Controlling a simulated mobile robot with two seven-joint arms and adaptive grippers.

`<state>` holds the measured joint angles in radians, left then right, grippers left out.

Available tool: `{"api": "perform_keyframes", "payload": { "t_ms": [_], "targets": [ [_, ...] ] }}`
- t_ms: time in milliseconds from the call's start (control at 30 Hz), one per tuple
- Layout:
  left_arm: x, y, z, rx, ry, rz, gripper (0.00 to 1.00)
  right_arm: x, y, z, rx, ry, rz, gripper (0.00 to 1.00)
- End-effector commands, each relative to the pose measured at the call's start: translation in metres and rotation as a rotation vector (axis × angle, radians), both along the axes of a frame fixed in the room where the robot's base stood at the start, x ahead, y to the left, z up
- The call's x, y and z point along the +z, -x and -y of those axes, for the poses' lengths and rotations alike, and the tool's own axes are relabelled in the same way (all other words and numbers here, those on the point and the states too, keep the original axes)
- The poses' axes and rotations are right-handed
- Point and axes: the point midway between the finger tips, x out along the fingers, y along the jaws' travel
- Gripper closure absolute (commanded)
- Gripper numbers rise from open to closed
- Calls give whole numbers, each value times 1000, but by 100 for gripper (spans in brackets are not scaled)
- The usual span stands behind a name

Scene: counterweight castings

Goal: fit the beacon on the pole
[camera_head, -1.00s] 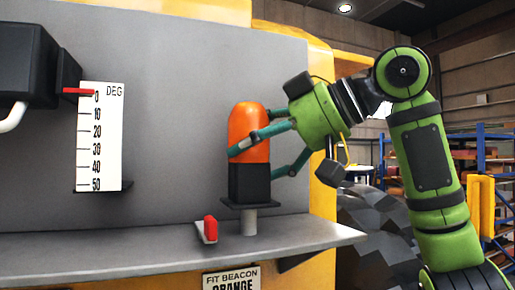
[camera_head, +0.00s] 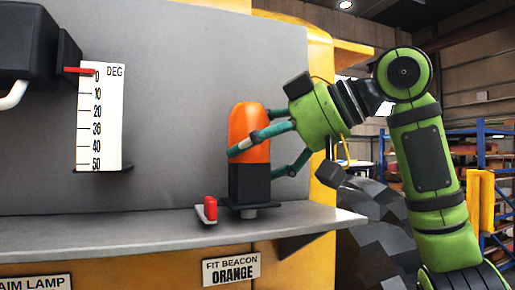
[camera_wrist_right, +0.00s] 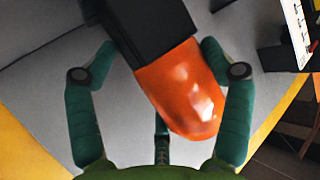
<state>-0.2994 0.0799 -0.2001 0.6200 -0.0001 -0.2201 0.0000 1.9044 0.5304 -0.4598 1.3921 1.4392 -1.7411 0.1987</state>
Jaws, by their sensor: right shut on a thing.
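The beacon (camera_head: 249,135) has an orange dome on a black base with a wider black flange at its foot. It stands upright above the shelf. The short grey pole (camera_head: 249,213) shows just below the flange; its top is hidden, so I cannot see how far it reaches inside. My right gripper (camera_head: 254,150) comes in from the right and is shut on the orange dome. In the right wrist view its green fingers lie on both sides of the dome (camera_wrist_right: 180,90), and the black base (camera_wrist_right: 150,25) points away. My left gripper is not in view.
A grey shelf (camera_head: 130,230) runs under the pole, with a small red switch (camera_head: 210,209) close at its left. A degree scale (camera_head: 100,120) with a red pointer hangs farther left. A "FIT BEACON ORANGE" label (camera_head: 231,269) sits below the shelf.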

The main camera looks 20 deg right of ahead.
Motion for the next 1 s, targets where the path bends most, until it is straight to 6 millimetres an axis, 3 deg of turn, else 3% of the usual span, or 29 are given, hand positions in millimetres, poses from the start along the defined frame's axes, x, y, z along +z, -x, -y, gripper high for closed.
{"api": "perform_keyframes", "payload": {
  "t_ms": [700, 733, 767, 1000],
  "targets": [
    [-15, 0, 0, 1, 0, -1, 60, -18, 0, 0, 0, -2, 2, 64],
    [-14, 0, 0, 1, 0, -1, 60, -17, 0, 0, 0, -3, 3, 11],
    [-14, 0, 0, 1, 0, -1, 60, -17, 0, 0, 0, -2, 2, 0],
    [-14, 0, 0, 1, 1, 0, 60, -17, 0, 0, 0, -1, 1, 0]
  ]
}}
